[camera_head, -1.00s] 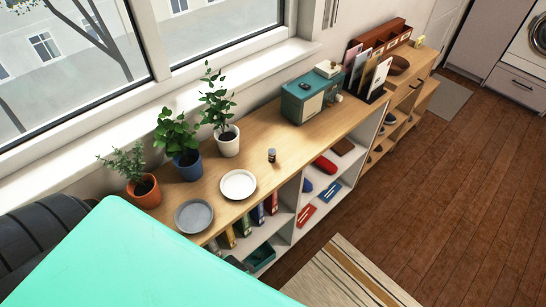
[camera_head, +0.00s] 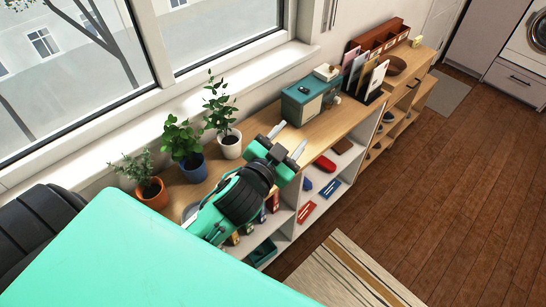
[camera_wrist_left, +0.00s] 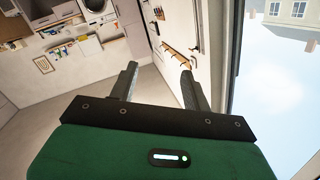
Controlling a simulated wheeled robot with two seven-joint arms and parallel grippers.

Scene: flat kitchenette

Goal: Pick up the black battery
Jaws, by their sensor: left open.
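My left gripper (camera_head: 288,140) is open, with its two pale fingers apart over the wooden shelf top. No object shows between its fingers in the left wrist view (camera_wrist_left: 158,78), which looks out across the room. The black battery is not visible in either view now. A small dark upright item with a light band, probably the battery, stood on the shelf top a second ago, and my left gripper and wrist now cover that spot. My right gripper is not in view.
Potted plants in orange (camera_head: 151,194), blue (camera_head: 191,168) and white (camera_head: 229,146) pots line the window side. A teal box (camera_head: 300,103) stands beyond the gripper. A grey plate (camera_head: 189,211) is mostly hidden behind my arm. Bare wood (camera_head: 335,122) shows right of the gripper.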

